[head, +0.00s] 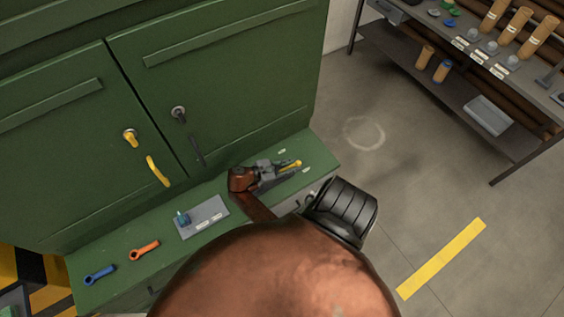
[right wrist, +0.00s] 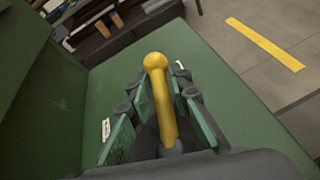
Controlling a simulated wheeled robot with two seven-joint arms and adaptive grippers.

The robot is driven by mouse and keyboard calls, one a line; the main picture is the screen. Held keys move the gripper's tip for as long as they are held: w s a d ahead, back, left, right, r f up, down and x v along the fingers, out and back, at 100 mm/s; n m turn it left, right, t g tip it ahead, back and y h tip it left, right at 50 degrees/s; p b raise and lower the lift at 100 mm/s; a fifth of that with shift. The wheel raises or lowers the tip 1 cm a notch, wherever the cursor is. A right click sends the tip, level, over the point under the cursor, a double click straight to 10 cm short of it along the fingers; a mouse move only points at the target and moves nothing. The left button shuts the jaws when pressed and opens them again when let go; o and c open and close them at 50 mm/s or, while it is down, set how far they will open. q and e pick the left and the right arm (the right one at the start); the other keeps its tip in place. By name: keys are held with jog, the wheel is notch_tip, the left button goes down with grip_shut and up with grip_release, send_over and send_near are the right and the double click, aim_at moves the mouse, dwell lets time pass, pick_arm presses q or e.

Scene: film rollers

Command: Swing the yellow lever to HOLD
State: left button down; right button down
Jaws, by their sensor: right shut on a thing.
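The yellow lever (head: 296,163) stands at the right end of the green ledge (head: 322,160). My right gripper (head: 282,170) is shut on it. In the right wrist view the lever (right wrist: 160,95) sits between the green pads of my right gripper (right wrist: 165,108), and its round knob sticks out past them. The lever's foot is mostly hidden by the gripper. Small white labels lie on either side of the lever, one at the far side (head: 282,151) and one at the near side (head: 306,170); their words are too small to read. My left gripper is out of view.
A grey plate (head: 216,210) with a teal knob (head: 183,218) lies left of my gripper. An orange handle (head: 144,250) and a blue handle (head: 99,275) are farther left. Green cabinet doors (head: 225,75) rise behind the ledge. A shelf rack (head: 450,90) stands across open floor.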

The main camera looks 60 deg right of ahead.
jog(key=shift+s+d+r+m+g, duration=0.1)
jog(key=shift+s+r+m+g, duration=0.1)
jog(key=shift+r+m+g, duration=0.1)
jog(key=shift+g, duration=0.3)
jog(key=c, duration=2.2)
grip_release()
jog(key=shift+s, duration=0.1)
jog(key=shift+o, duration=1.3)
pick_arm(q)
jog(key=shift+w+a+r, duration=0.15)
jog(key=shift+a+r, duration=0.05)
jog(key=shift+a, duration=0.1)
pick_arm(e)
jog(key=shift+a+f, duration=0.15)
jog(key=shift+a, duration=0.1)
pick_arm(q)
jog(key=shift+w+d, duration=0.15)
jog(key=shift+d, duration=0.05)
pick_arm(e)
jog(key=v, duration=0.7)
jog(key=shift+a+r, duration=0.1)
jog(key=shift+r, duration=0.2)
